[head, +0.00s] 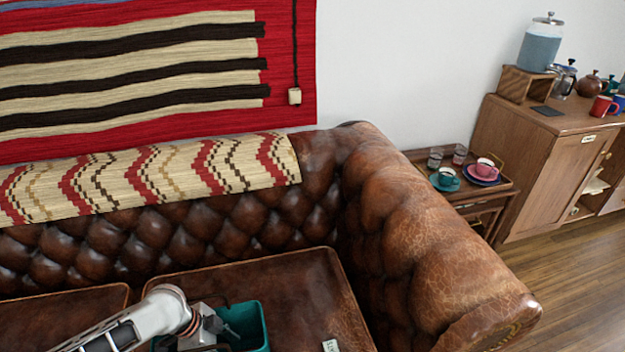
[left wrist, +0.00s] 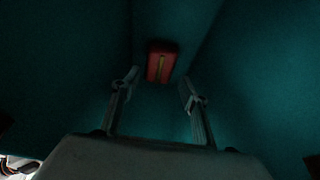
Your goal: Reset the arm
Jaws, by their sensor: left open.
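My left arm comes in from the bottom left of the head view. My left gripper (head: 230,331) reaches into a teal bin (head: 258,335) on the sofa seat. In the left wrist view the two fingers of the left gripper (left wrist: 158,90) are spread apart with nothing between them. Dark teal bin walls (left wrist: 80,60) surround them. A small red object (left wrist: 161,62) with a yellowish stripe lies beyond the fingertips, apart from them. My right gripper is not in view.
The brown leather sofa (head: 270,290) fills the lower middle, with a thick armrest (head: 430,240) at right. A small pale labelled item (head: 331,346) lies on the seat. A side table (head: 480,190) with cups and a wooden cabinet (head: 540,150) stand farther right.

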